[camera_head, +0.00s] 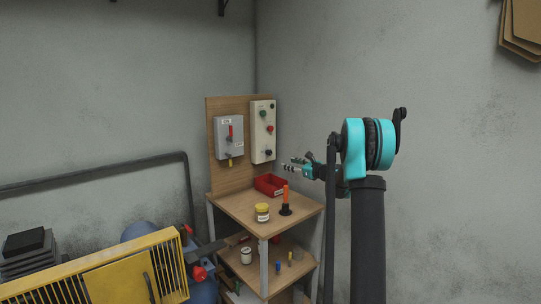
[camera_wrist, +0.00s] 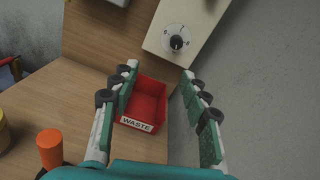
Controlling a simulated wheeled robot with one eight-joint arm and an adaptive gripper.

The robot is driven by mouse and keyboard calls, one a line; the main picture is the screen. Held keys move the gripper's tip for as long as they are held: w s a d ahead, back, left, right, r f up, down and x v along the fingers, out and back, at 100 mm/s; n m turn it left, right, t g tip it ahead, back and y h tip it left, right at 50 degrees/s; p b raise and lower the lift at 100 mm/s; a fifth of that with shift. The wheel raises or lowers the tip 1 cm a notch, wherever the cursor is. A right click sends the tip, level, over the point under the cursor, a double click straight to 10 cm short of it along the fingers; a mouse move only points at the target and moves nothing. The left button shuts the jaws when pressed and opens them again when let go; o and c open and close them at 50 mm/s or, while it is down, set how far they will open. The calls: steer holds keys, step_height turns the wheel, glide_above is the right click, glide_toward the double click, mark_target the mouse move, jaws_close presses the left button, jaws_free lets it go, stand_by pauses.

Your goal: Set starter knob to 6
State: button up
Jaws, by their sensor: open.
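The starter knob (camera_head: 268,152) is a small black knob low on a cream control box. In the wrist view the knob (camera_wrist: 176,42) sits on a round pale dial with small marks that are hard to read. Which mark it points to I cannot tell. The cream box (camera_head: 262,131) also carries a green button (camera_head: 263,114) and a red button (camera_head: 270,128). My gripper (camera_head: 287,167) is in front of the board, to the lower right of the knob. In the wrist view my gripper (camera_wrist: 160,71) is open and empty, and the knob lies beyond the fingertips, untouched.
A red bin (camera_head: 271,184) labelled WASTE stands on the wooden bench below the box. A yellow-lidded jar (camera_head: 262,212) and an orange-handled tool (camera_head: 285,200) stand nearer. A grey switch box (camera_head: 229,137) with a red lever hangs left of the cream box. A wall is close on the right.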

steer(key=w+d+m+t, duration=0.1)
steer(key=w+d+m, duration=0.1)
glide_toward(271, 153)
steer(key=x, duration=1)
steer(key=shift+a, duration=0.1)
steer(key=shift+c, duration=0.2)
jaws_close()
